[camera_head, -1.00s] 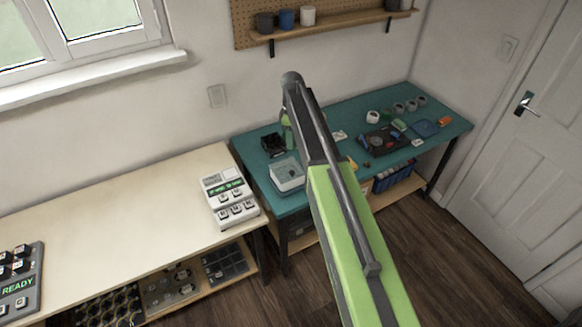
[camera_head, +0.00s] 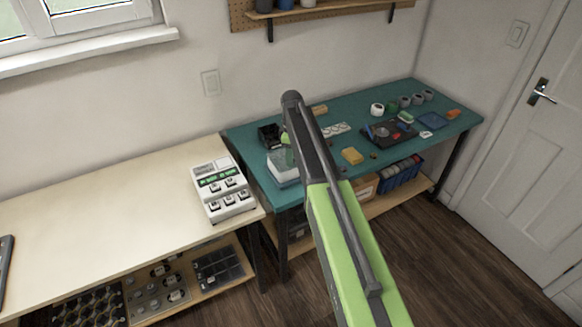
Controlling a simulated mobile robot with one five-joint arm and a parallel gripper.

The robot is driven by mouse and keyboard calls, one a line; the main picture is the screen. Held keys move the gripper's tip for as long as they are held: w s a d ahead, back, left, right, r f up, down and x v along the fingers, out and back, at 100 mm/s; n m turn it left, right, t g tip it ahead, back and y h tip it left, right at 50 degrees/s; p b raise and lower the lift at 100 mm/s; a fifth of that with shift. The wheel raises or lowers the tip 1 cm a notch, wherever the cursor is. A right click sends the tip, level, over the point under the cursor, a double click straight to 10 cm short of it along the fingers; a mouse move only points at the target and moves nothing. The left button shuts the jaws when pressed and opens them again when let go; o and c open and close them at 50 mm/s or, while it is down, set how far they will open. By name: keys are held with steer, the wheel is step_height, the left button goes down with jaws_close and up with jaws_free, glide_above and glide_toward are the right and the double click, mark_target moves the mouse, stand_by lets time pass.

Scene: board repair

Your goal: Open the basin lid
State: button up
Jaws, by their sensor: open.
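A small white box, which looks like the basin (camera_head: 281,165), stands on the near left part of the teal bench. Its pale top looks closed, but my arm covers its right side, so the lid's exact state is hard to tell. My arm rises from the bottom of the picture to an elbow just behind and above the box. A small green piece of my arm shows left of the elbow, close over the box. My gripper's jaws are hidden behind the arm.
The teal bench (camera_head: 352,113) also holds a black holder (camera_head: 270,135), a yellow block (camera_head: 352,156), a dark board tray (camera_head: 388,133) and several small cups. A white keypad device (camera_head: 223,190) stands on the cream table (camera_head: 110,215) at left. The floor (camera_head: 470,265) at right is clear.

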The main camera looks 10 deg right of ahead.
steer(key=shift+f, duration=0.2)
jaws_close()
stand_by(1.3)
